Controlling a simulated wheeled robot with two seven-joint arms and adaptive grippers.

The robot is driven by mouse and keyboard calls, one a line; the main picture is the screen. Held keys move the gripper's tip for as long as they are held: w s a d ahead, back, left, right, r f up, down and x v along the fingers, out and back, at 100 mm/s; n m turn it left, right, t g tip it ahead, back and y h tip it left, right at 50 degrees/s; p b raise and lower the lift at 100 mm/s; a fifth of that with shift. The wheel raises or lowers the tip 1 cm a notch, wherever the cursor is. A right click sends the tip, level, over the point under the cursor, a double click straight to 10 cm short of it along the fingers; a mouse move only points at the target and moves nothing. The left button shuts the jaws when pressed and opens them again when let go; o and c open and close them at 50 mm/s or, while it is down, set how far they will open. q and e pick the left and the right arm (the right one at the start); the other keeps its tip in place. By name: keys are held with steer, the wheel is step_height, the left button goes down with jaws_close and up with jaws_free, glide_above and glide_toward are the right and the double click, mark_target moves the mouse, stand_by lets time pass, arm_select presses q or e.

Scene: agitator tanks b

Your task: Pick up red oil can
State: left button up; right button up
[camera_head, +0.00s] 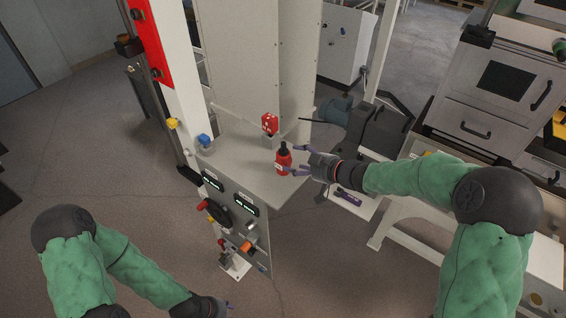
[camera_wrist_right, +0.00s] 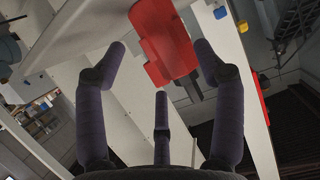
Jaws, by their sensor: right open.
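The red oil can (camera_head: 284,160) with a black top stands upright on the grey shelf (camera_head: 237,147) of the machine, near its right edge. My right gripper (camera_head: 297,160) is open just to the right of the can, with its fingers reaching toward it. In the right wrist view the can (camera_wrist_right: 163,42) shows beyond the open fingers (camera_wrist_right: 160,62), between the two upper fingertips. I cannot tell whether any finger touches it. My left gripper (camera_head: 222,308) is low at the bottom edge, partly cut off and away from the can.
A red item with white marks (camera_head: 269,124) is behind the can by the tall cabinet panel (camera_head: 262,60). A blue knob (camera_head: 204,141) sits at the shelf's left. A control panel (camera_head: 232,212) with knobs and levers fronts the shelf. A grey motor (camera_head: 375,130) stands behind my right gripper.

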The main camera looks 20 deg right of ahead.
mark_target(286, 158)
steer(key=shift+x, duration=2.65)
steer(key=shift+r, duration=0.1)
steer(key=c, duration=0.9)
steer(key=shift+c, duration=0.9)
steer(key=shift+r, duration=0.1)
